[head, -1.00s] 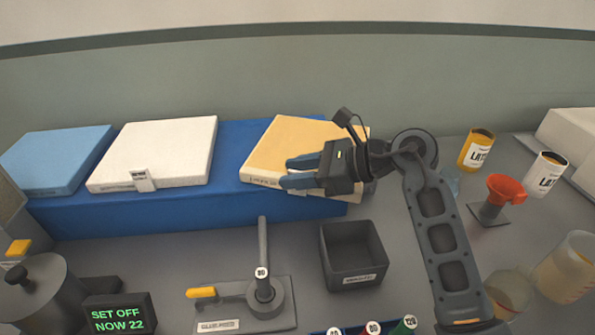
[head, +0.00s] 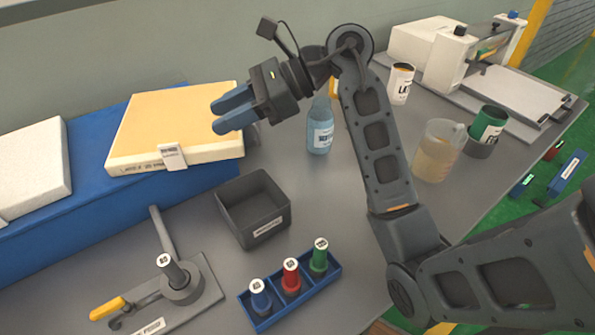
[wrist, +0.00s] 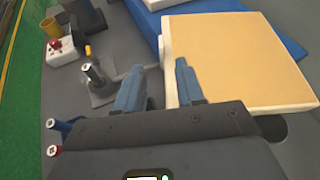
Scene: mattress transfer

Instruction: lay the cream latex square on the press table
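The cream latex square (head: 165,115) is a thick pale yellow slab lying flat on a blue platform, with a small white label tag at its front edge. It fills the right of the wrist view (wrist: 240,60). My gripper (head: 218,114) is at the slab's right edge in the head view, with two blue-grey fingers. In the wrist view the fingers (wrist: 157,70) are apart with nothing between them, and the slab lies beside the right finger. A white machine with a flat plate (head: 515,100) stands at the far right; I cannot tell if it is the press table.
A white slab (head: 30,165) lies left on the blue platform (head: 85,205). A dark open bin (head: 250,215), blue bottle (head: 320,130), jug (head: 437,150), lever device (head: 170,295) and blue rack (head: 300,295) of coloured pieces crowd the bench. Some grey bench between bin and jug is clear.

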